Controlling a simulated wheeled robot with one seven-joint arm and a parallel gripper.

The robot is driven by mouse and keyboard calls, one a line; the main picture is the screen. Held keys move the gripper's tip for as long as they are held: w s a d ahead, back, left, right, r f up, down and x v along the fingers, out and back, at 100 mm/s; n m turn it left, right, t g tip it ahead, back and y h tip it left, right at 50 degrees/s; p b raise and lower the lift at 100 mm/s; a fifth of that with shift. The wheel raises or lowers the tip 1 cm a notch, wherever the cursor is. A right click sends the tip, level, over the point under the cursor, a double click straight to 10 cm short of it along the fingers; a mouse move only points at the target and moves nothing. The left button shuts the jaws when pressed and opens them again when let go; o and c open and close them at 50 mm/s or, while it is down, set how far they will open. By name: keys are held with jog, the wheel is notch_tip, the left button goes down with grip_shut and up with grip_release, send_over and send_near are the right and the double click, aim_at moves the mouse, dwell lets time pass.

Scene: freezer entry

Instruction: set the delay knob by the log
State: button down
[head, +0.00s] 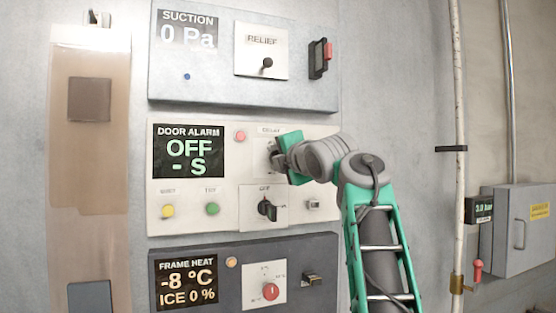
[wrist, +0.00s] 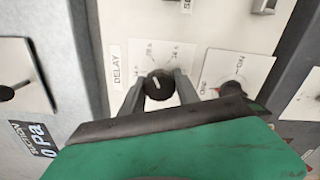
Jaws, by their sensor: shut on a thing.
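The delay knob (wrist: 158,86) is a dark round knob on a white plate, with the DELAY label (wrist: 117,66) beside it and small scale marks around it in the wrist view. My gripper (head: 277,156) is shut on this knob, one finger on each side. In the head view my gripper hides the knob and most of its plate. The door alarm display (head: 188,151) on the same panel reads "OFF" and "- S". No log is legible in either view.
A black rotary switch (head: 267,209) sits below the delay plate, with yellow (head: 167,211) and green (head: 212,209) buttons to its left. The suction panel (head: 222,88) is above, and the frame heat panel (head: 327,255) below. A white pipe (head: 458,110) and grey box (head: 518,232) are right.

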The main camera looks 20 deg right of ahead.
jog(key=shift+n, duration=0.3)
jog(key=c, duration=0.9)
grip_release()
jog(key=shift+s, duration=0.1)
jog(key=s+b, duration=0.3)
jog(key=s, duration=0.4)
jog(key=shift+s, duration=0.3)
